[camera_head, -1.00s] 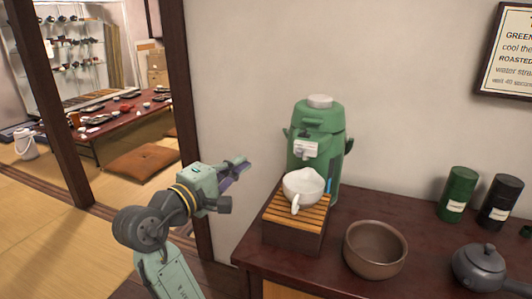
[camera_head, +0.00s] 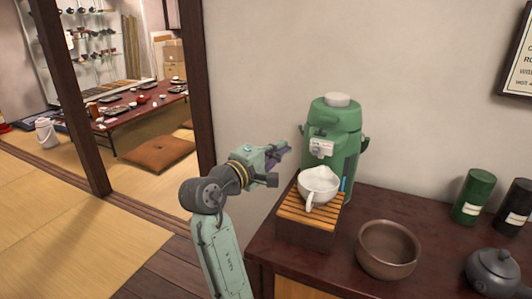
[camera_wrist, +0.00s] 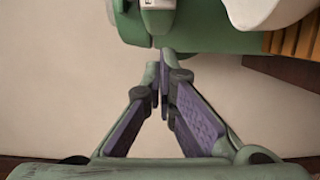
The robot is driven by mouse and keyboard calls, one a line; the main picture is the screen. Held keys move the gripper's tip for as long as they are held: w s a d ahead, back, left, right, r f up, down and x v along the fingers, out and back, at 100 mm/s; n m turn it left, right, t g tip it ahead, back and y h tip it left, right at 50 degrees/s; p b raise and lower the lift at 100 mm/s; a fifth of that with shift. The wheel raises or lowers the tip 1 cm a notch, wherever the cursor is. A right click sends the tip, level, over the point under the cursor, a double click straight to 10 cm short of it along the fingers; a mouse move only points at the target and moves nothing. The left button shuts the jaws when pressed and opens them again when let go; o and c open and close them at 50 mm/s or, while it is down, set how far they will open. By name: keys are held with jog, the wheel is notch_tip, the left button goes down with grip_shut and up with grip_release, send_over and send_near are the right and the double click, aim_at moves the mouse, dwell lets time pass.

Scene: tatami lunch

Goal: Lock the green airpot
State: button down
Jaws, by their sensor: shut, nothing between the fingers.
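The green airpot (camera_head: 346,147) stands upright on the dark counter against the wall, with a pale top button and a white panel with a label on its front. Its green body also shows at the top of the wrist view (camera_wrist: 205,38). My gripper (camera_head: 285,148) is to the left of the airpot, at about the height of its front panel, and looks shut and empty. In the wrist view its fingertips (camera_wrist: 163,55) meet just below the airpot's edge; whether they touch it I cannot tell. The panel's lock marking is too small to read.
A white spouted pitcher (camera_head: 318,184) sits on a slatted wooden stand (camera_head: 300,211) before the airpot. A brown bowl (camera_head: 387,250), a dark teapot (camera_head: 493,270) and green (camera_head: 473,196) and black canisters (camera_head: 514,209) stand on the counter (camera_head: 350,283). Open floor lies left.

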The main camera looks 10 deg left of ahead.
aim_at(313, 149)
jog(key=shift+s+d+p, duration=0.2)
jog(key=shift+d+p, duration=0.25)
jog(key=shift+d, duration=1.75)
jog(key=shift+s+d+p, duration=0.25)
jog(key=shift+d+p, duration=0.05)
jog(key=shift+d, duration=0.4)
jog(key=shift+s+d+p, duration=0.2)
jog(key=shift+d+p, duration=0.1)
jog(key=shift+d, duration=0.4)
jog(key=shift+a, duration=0.1)
